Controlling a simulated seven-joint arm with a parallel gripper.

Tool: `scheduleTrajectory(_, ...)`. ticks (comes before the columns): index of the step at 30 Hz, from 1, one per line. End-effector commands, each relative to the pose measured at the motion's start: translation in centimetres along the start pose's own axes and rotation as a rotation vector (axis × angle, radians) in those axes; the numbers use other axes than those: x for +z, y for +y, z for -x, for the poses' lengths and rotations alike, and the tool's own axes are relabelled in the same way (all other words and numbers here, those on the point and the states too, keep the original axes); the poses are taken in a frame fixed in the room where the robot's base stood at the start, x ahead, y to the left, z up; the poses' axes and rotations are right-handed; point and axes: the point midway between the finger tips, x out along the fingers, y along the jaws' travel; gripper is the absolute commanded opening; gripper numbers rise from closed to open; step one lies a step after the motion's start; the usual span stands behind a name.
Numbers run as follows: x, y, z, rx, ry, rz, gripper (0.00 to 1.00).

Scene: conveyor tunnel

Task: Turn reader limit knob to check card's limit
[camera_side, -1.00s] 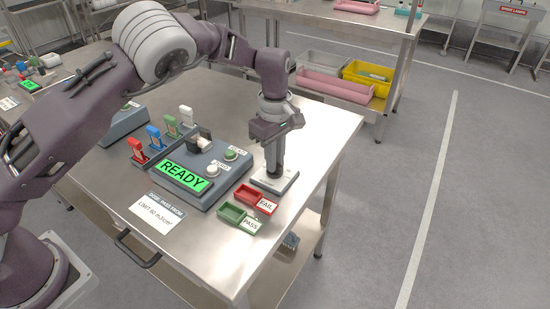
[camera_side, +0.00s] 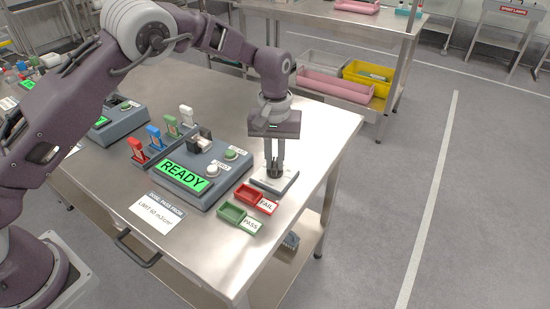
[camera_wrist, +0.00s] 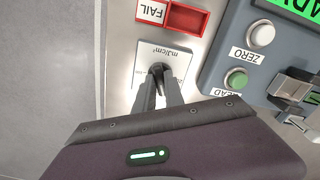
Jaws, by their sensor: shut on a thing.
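The limit knob is a dark knob (camera_wrist: 158,70) on a pale plate marked mJ/cm² (camera_wrist: 179,56). The plate also shows in the side view (camera_side: 287,184), at the right of the reader. My gripper (camera_side: 275,172) points straight down over the plate and is shut on the knob. In the wrist view its two fingers (camera_wrist: 160,82) close around the knob and hide part of it and of the scale. The check card (camera_side: 158,212) lies flat at the table's front and reads "LIMIT 60 mJ/cm²", in small print. The reader (camera_side: 200,175) shows READY on a green screen.
A red FAIL tray (camera_side: 250,193) and green PASS tray (camera_side: 232,213) sit just in front of the plate. Red, blue, green and white upright pieces (camera_side: 153,137) stand behind the reader. White ZERO (camera_wrist: 260,34) and green READ (camera_wrist: 236,78) buttons are close to my gripper.

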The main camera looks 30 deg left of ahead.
Motion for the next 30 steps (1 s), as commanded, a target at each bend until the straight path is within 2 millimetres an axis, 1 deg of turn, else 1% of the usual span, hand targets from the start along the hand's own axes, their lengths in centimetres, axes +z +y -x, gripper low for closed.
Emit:
scheduleTrajectory(6, -0.02, 0.0, 0.07, 0.002, 0.0, -0.181, 0.0)
scheduleTrajectory(15, -0.01, 0.0, 0.08, 0.002, 0.0, -0.363, 0.0)
scheduleTrajectory(21, -0.03, -0.04, 0.07, 0.001, 0.0, -0.429, 0.0)
scheduleTrajectory(30, 0.0, -0.03, 0.07, 0.001, 0.0, -0.46, 0.0)
